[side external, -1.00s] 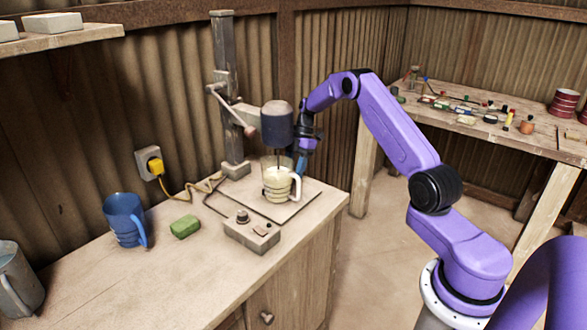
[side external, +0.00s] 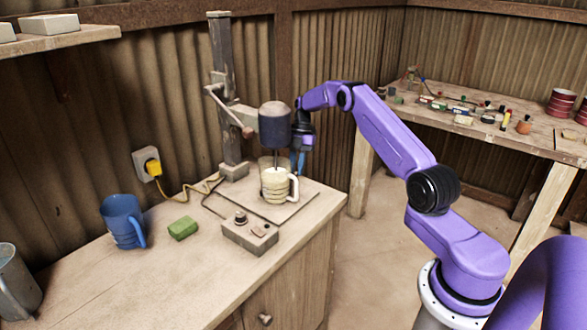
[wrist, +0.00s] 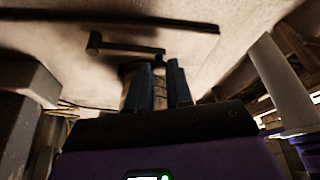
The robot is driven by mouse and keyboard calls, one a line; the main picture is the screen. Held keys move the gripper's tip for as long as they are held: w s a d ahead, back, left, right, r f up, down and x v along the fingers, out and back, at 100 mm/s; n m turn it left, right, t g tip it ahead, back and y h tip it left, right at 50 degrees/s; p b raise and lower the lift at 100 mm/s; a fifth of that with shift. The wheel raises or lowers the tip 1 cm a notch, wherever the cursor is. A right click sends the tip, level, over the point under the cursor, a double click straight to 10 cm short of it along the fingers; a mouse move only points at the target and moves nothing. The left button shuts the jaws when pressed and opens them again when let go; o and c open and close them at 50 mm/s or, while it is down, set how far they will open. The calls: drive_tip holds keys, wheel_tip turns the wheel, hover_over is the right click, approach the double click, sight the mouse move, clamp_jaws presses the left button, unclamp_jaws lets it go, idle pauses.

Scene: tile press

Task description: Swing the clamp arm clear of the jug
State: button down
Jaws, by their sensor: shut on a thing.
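The jug (side external: 273,188), clear with pale contents and a handle on its right, stands upright on the base board of the press under the dark motor head (side external: 275,127). My gripper (side external: 299,165) points down close to the jug's right side, just right of the motor head. In the wrist view a dark bar, which I take for the clamp arm (wrist: 125,47), runs across beyond the blue fingertips. Part of the jug (wrist: 129,82) shows behind the left finger.
A control box (side external: 250,234) sits in front of the base board. A green sponge (side external: 183,228) and a blue mug (side external: 122,221) stand to the left. The press column (side external: 228,90) with its lever rises behind. A cluttered bench (side external: 490,125) is at the back right.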

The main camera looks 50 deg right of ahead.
drive_tip(key=shift+d+n, duration=0.35)
drive_tip(key=shift+n, duration=0.05)
drive_tip(key=c, duration=1)
unclamp_jaws()
drive_tip(key=shift+v, duration=3.8)
drive_tip(key=shift+w, duration=0.15)
